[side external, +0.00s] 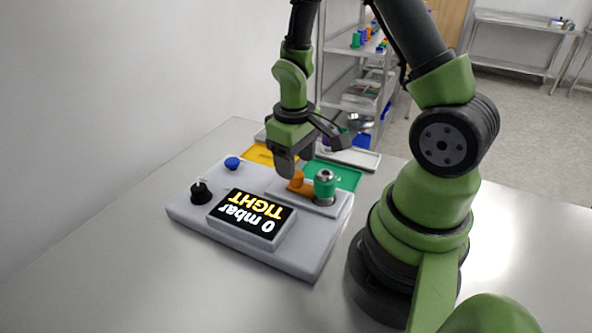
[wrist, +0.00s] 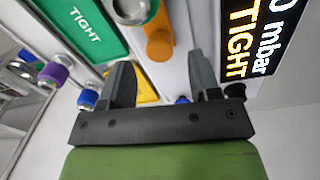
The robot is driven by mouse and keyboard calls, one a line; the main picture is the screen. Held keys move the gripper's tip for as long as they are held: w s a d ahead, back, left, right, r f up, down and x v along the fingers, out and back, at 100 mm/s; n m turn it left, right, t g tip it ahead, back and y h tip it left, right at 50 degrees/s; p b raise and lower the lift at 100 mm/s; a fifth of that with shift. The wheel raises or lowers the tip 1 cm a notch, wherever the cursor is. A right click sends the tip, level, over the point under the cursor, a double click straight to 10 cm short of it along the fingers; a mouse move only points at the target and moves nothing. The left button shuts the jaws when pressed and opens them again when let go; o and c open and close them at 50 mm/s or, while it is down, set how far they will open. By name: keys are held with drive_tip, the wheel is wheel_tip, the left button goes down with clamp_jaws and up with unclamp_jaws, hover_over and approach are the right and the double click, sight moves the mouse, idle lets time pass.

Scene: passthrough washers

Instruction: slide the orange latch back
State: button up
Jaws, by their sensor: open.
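The orange latch (side external: 298,184) sits on the grey test box, right beside a green cylindrical part with a metal top (side external: 325,184). In the wrist view the orange latch (wrist: 158,42) shows as a rounded bar ahead of the fingers, next to the metal top of that part (wrist: 130,8). My gripper (side external: 287,165) is just above and behind the latch, pointing down. In the wrist view my gripper (wrist: 163,82) has its two fingers apart, with nothing held between them. Whether a finger touches the latch cannot be told.
The grey test box (side external: 300,262) has a display (side external: 252,218) reading 0 mbar TIGHT, a black knob (side external: 200,190) and a blue button (side external: 232,163). A green tray (side external: 345,177) and a yellow tray (side external: 258,153) lie behind it. The front table is clear.

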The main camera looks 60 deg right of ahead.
sight(284, 184)
drive_tip(key=shift+f, duration=1.55)
clamp_jaws()
drive_tip(key=shift+w, duration=1.45)
unclamp_jaws()
